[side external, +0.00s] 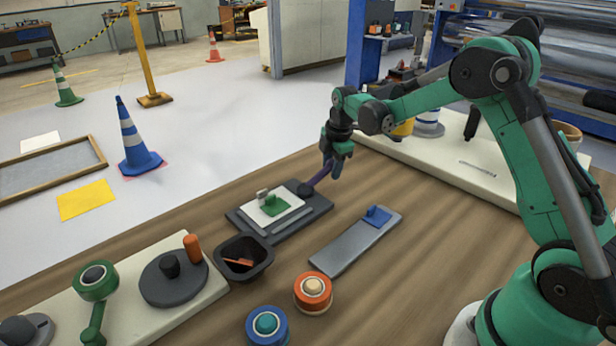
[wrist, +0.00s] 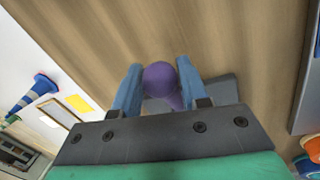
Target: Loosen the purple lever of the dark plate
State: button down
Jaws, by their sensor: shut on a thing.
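The dark plate (side external: 304,216) lies on the wooden table, with a white piece and a green block on it. The purple lever (side external: 320,175) rises at a slant from a dark round pivot at the plate's right end. My gripper (side external: 335,168) is at the lever's upper end. In the wrist view, my gripper (wrist: 159,88) has its two blue fingers on either side of the lever's round purple knob (wrist: 159,77), shut on it. Part of the dark plate (wrist: 222,91) shows behind the right finger. The pivot is hidden in the wrist view.
A grey plate with a blue block (side external: 357,240) lies to the right. A black bin (side external: 244,257) stands in front of the dark plate. The table behind the lever is clear.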

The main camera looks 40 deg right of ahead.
jog(key=shift+c, duration=2.3)
grip_release()
jog(key=shift+s+a+r, duration=0.1)
jog(key=shift+s+r, duration=0.1)
jog(key=shift+r, duration=0.75)
jog(key=shift+s+a+r, duration=0.1)
jog(key=shift+s+r, duration=0.05)
jog(key=shift+r, duration=0.75)
jog(key=shift+s+r, duration=0.2)
jog(key=shift+r, duration=0.75)
jog(key=shift+s+a+r, duration=0.15)
jog(key=shift+a+r, duration=0.05)
jog(key=shift+r, duration=0.05)
jog(key=s+a+r+m+t, duration=0.2)
jog(key=s+a+m, duration=0.4)
jog(key=s+m, duration=0.1)
jog(key=s+a+r+m+t, duration=0.2)
jog(key=s+a+m, duration=0.4)
jog(key=s+m, duration=0.1)
jog(key=shift+s+a+r+m+t+y, duration=0.15)
jog(key=shift+s+r+m+t+y, duration=0.2)
jog(key=shift+s, duration=0.3)
